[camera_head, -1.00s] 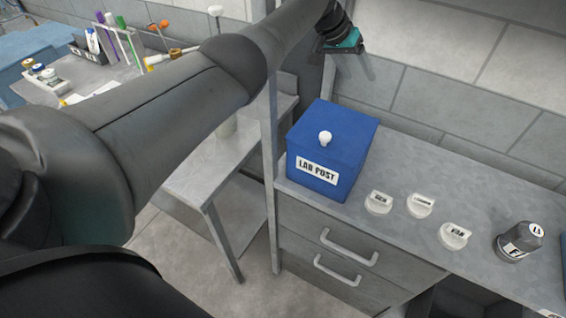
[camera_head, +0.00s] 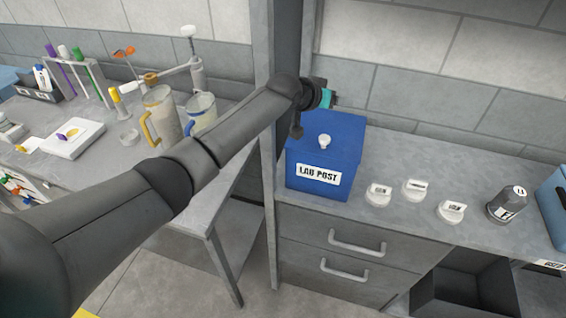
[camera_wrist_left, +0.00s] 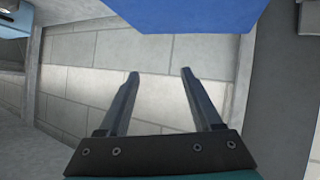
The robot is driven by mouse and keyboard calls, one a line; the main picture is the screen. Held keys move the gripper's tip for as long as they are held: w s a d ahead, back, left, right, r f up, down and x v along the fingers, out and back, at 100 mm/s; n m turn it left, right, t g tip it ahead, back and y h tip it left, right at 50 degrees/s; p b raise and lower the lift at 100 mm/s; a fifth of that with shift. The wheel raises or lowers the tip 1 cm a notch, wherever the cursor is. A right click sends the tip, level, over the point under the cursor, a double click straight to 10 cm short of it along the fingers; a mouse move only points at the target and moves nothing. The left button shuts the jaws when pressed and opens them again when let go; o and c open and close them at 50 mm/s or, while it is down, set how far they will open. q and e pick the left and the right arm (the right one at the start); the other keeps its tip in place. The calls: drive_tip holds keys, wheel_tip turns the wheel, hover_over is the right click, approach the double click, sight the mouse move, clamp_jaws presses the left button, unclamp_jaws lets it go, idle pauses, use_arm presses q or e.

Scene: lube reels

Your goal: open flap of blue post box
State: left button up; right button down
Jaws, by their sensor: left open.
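The blue post box (camera_head: 318,178) stands on the grey counter beside a grey upright post. It has a white "LAB POST" label and a white knob (camera_head: 324,141) on its top flap, which looks closed. In the left wrist view part of the blue box (camera_wrist_left: 185,12) fills the top edge. My left gripper (camera_wrist_left: 160,74) is open and empty, with its two fingers apart in front of the wall. In the head view my left arm reaches to behind the box's back left corner, and the fingers are hidden there. My right gripper is not in view.
White labelled caps (camera_head: 414,188) and a dark grey bottle (camera_head: 508,204) stand on the counter right of the box. A blue container (camera_head: 553,205) is at the right edge. The upright post (camera_head: 268,130) stands close to my left arm. Yellow- and blue-handled jugs (camera_head: 160,118) stand on the left bench.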

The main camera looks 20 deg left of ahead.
sight(328, 137)
use_arm(q)
drive_tip(key=s+f+t+b, duration=0.1)
drive_tip(key=b, duration=0.1)
drive_tip(key=d+f+b, duration=0.1)
drive_tip(key=b, duration=0.1)
drive_tip(key=shift+s+f+m+t, duration=0.25)
drive_tip(key=shift+s+m+t, duration=0.05)
drive_tip(key=shift+s+t, duration=0.1)
drive_tip(key=f+t+b, duration=0.1)
drive_tip(key=b, duration=0.1)
drive_tip(key=s+f+b, duration=0.1)
drive_tip(key=b, duration=0.2)
drive_tip(key=shift+a+m+t+h, duration=0.1)
drive_tip(key=shift+m+t+h, duration=0.2)
drive_tip(key=shift+t+h, duration=0.1)
drive_tip(key=f+t+b, duration=0.1)
drive_tip(key=b, duration=0.3)
drive_tip(key=s+f+m+t+h+b, duration=0.1)
drive_tip(key=f+b, duration=0.1)
drive_tip(key=b, duration=0.3)
drive_tip(key=p+v, duration=0.1)
drive_tip(key=v, duration=1.2)
drive_tip(key=shift+r, duration=0.2)
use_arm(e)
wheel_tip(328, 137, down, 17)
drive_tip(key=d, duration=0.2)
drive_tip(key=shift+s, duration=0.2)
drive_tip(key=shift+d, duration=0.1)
